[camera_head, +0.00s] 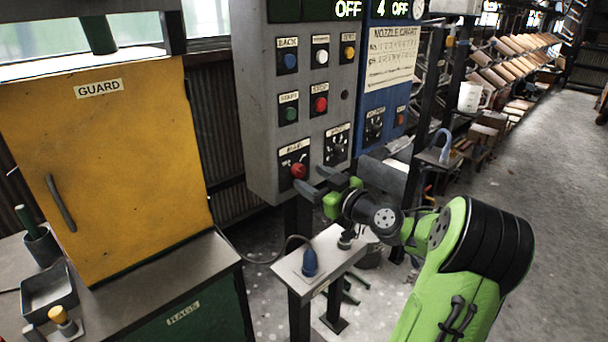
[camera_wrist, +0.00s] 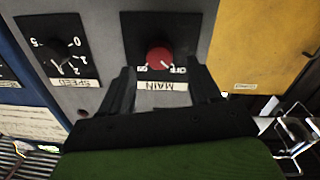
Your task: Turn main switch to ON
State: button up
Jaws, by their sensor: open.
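The main switch (camera_head: 299,170) is a red knob on a black plate low on the grey control panel (camera_head: 258,120). In the wrist view the red knob (camera_wrist: 159,58) appears upside down, with a MAIN label and ON and OFF marks beside it. The knob's white pointer mark is too small to read surely. My gripper (camera_head: 318,184) is open in front of the panel at the knob's height. In the wrist view its two dark fingers (camera_wrist: 163,82) stand apart, one on either side of the knob's plate, with the knob between and beyond them. I see no contact with the knob.
The speed dial (camera_head: 337,144) is just right of the switch, with several push buttons above. A yellow guard door (camera_head: 110,170) stands at left. A small table (camera_head: 322,262) with a blue item is below. A blue panel (camera_head: 382,85) adjoins on the right.

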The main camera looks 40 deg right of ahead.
aim_at(301, 172)
jog(key=w, duration=0.3)
jog(key=shift+w, duration=0.35)
jog(key=shift+c, duration=0.2)
jog(key=c, duration=1)
